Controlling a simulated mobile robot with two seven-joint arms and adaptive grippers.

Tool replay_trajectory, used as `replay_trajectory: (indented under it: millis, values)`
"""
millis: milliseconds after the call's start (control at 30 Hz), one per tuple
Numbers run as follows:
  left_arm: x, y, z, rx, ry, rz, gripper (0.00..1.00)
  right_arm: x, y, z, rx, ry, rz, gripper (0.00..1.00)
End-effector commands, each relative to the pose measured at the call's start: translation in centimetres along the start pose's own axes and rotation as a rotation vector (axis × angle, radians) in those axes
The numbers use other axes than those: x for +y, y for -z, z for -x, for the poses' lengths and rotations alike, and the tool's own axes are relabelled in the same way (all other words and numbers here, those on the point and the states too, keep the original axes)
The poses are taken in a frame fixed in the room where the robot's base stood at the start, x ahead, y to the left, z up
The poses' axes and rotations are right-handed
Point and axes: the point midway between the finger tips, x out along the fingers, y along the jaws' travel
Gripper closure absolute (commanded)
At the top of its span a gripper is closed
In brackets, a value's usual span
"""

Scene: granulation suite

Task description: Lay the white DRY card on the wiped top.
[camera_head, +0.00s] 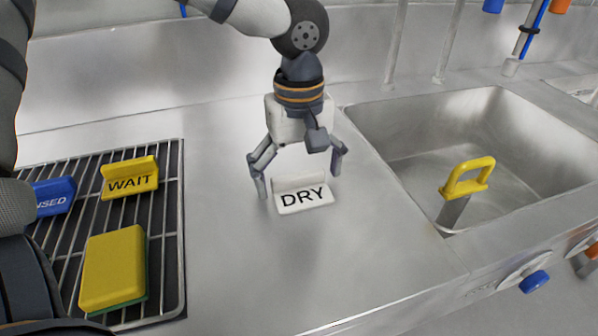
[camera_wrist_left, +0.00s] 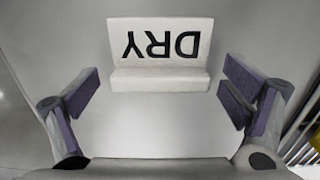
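The white DRY card (camera_head: 302,197) lies on the steel top (camera_head: 330,255), between the rack and the sink, with its lettering facing up and its raised ridge at the back. My left gripper (camera_head: 300,184) is over it, fingers spread wide on either side and clear of the card. In the left wrist view the card (camera_wrist_left: 160,50) appears upside down between the two open fingers (camera_wrist_left: 160,98), with gaps on both sides. My right gripper is not seen; only dark arm parts show at the left edge.
The sink (camera_head: 400,130) at right holds a yellow-handled tool (camera_head: 467,180). The front top is clear.

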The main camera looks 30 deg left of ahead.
Motion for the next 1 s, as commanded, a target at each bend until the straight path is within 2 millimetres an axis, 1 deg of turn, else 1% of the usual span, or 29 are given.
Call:
replay_trajectory:
  millis: [267, 367, 600, 700, 833, 1000]
  values:
    - [0.0, 0.0, 0.3, 0.0, 0.0, 0.0, 0.06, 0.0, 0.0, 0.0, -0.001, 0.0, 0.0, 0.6]
    - [0.1, 0.1, 1.8, 0.002, -0.005, 0.001, 0.06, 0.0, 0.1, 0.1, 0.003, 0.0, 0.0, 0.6]
    - [0.1, 0.1, 8.4, 0.001, -0.005, 0.001, 0.06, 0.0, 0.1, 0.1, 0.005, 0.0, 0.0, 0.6]
    - [0.1, 0.1, 10.5, 0.0, -0.001, 0.002, 0.06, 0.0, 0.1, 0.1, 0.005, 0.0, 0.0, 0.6]
    - [0.1, 0.0, 12.0, -0.002, 0.001, 0.0, 0.06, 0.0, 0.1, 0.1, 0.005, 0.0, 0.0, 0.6]
    - [0.0, 0.0, 12.4, -0.003, 0.002, 0.0, 0.06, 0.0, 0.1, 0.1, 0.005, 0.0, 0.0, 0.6]
